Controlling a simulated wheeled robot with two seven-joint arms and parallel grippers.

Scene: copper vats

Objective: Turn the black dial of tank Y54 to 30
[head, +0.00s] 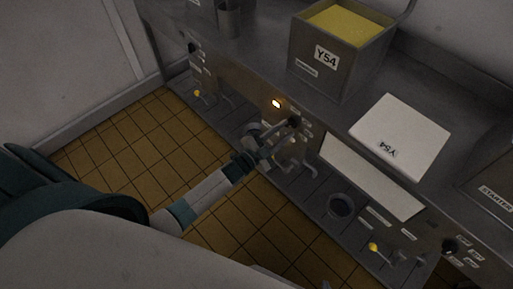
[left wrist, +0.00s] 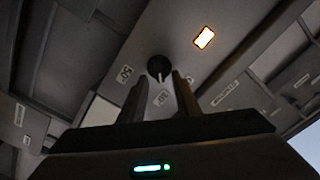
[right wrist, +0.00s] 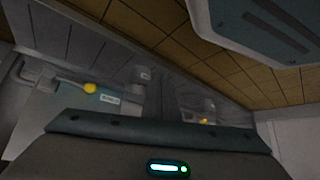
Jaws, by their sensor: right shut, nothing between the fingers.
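Tank Y54 (head: 318,75) is a grey vat filled with yellow, standing on the bench at the upper middle. Its black dial (head: 294,121) is on the front panel below it. In the left wrist view the dial (left wrist: 159,66) has a pale pointer mark facing down toward a small number label, too blurred to read surely. A 50 label (left wrist: 124,72) is left of it. My left gripper (head: 284,138) is open, its two fingertips (left wrist: 160,78) apart, one each side of the dial; contact cannot be told.
A lit lamp (head: 277,103) is by the dial. A white Y54 board (head: 400,135) lies on the bench. Yellow-knobbed valves (head: 374,247) and pipes line the lower ledge. Another black dial (head: 449,245) is at right. Tiled floor (head: 120,150) is clear at left.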

